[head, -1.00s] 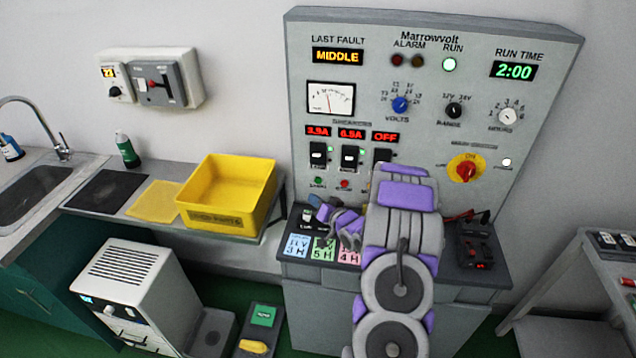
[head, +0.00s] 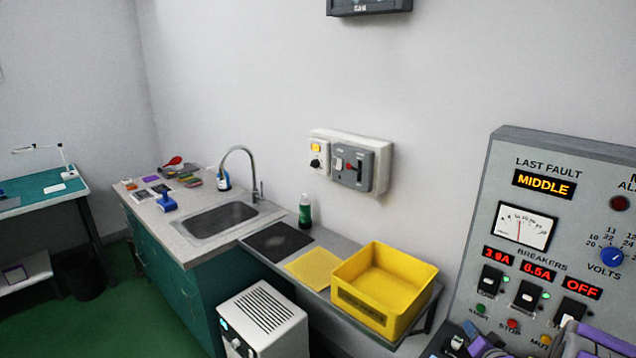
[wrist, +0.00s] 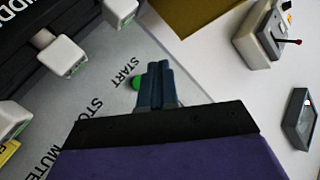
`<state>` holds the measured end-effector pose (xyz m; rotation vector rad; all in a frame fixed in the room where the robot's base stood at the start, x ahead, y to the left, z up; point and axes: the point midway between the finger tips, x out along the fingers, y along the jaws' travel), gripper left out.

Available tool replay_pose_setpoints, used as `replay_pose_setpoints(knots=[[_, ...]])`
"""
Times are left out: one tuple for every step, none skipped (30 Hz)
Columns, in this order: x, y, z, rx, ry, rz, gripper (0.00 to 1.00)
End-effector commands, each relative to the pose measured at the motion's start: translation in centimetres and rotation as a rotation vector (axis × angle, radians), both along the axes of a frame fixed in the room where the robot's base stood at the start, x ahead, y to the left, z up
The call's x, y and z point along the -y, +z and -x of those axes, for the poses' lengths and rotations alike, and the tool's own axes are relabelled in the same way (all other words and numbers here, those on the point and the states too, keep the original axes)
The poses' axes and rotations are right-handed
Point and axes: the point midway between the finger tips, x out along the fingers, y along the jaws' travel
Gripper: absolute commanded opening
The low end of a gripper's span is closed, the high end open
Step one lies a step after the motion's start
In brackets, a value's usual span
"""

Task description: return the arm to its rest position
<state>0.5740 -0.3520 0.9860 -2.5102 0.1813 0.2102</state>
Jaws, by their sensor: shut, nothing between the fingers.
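My gripper shows in the wrist view (wrist: 156,82), its dark blue fingers shut together with nothing between them. The fingers appear in front of the grey panel face, near the green START button (wrist: 136,84); whether they touch it I cannot tell. In the head view only parts of my purple and grey arm show at the lower right corner, by the foot of the burn-in rack panel (head: 478,205).
A yellow bin (head: 368,308) stands on the side shelf, with a yellow mat (head: 314,268) and black mat (head: 277,242) beside it. A sink (head: 222,219) and a white cabinet (head: 265,318) are further left. A wall switch box (head: 352,165) hangs above. Green floor (head: 150,315) is open at lower left.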

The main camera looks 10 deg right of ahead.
Motion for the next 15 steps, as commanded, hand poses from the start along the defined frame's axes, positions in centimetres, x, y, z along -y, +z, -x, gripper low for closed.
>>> replay_pose_setpoints(knots=[[-0.6,0.8,-0.5,-0.027,0.006,0.026,0.0],[-0.8,1.0,-0.6,-0.053,0.005,0.045,0.0],[-1.3,1.4,-0.9,-0.094,0.005,0.072,0.0],[-1.6,1.7,-1.0,-0.128,0.002,0.093,0.0],[-2.0,2.2,-1.1,-0.162,0.003,0.118,0.0],[-2.6,2.6,-1.0,-0.213,0.0,0.145,0.0],[-3.0,3.0,-1.0,-0.246,-0.001,0.167,0.0],[-3.4,3.4,-0.9,-0.282,-0.002,0.187,0.0],[-4.0,3.8,-0.6,-0.33,-0.004,0.21,0.0],[-4.5,4.3,-0.4,-0.363,-0.004,0.228,0.0],[-5.0,4.7,-0.1,-0.399,-0.005,0.245,0.0],[-5.7,5.1,0.4,-0.446,-0.005,0.263,0.0],[-6.3,5.6,0.8,-0.478,-0.004,0.279,0.0],[-6.9,5.9,1.3,-0.513,-0.004,0.29,0.0],[-7.6,6.4,2.0,-0.557,-0.001,0.306,0.0]])
